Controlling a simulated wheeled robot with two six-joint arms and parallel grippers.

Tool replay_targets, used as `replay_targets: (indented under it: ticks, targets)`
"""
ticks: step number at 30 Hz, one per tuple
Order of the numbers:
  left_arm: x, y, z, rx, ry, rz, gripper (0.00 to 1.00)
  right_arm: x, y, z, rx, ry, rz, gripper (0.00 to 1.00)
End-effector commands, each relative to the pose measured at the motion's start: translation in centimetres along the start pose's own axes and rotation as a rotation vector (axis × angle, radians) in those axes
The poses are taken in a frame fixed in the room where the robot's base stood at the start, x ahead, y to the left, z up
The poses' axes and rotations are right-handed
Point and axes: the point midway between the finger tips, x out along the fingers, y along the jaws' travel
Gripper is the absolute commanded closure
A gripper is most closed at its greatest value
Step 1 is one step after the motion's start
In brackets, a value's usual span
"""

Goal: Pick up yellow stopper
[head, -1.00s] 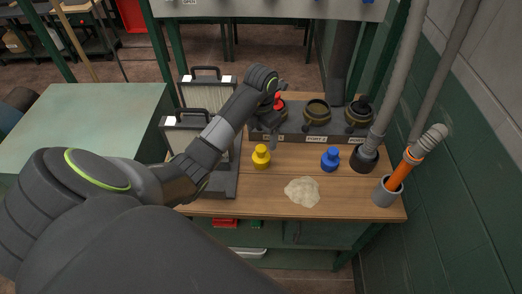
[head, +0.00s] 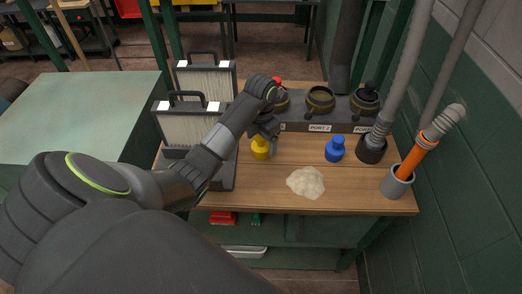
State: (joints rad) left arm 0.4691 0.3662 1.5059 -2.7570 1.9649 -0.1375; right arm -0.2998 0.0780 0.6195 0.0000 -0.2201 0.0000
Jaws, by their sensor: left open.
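The yellow stopper (head: 260,149) stands upright on the wooden bench, in front of the port block. My left gripper (head: 268,143) is open and points down right at the stopper, covering its top. I cannot tell whether the fingers touch it. My right gripper does not show.
A blue stopper (head: 335,148) stands to the right, with a pile of pale powder (head: 305,182) in front. The port block (head: 310,127) runs behind, with a red stopper (head: 277,82) at its left port. Filter cases (head: 186,127) stand left. A grey holder (head: 396,183) with an orange-handled tool is at the right.

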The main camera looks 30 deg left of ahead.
Motion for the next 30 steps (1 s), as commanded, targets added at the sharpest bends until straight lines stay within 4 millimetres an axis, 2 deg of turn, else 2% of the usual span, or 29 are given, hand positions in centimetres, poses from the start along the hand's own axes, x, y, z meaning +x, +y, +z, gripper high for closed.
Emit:
replay_targets:
  ticks: [1,9,20,30]
  targets:
    - [0.27,-0.07,-0.08,-0.001,0.003,-0.002,0.19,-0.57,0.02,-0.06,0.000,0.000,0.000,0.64]
    - [0.81,-0.01,-0.02,0.000,0.000,0.001,0.20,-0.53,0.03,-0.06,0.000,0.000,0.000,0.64]
    - [0.78,0.00,-0.01,0.000,-0.001,0.001,0.67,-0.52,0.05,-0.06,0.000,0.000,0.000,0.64]
    - [0.45,0.02,0.04,0.000,-0.002,0.002,0.69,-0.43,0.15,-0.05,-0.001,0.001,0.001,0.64]
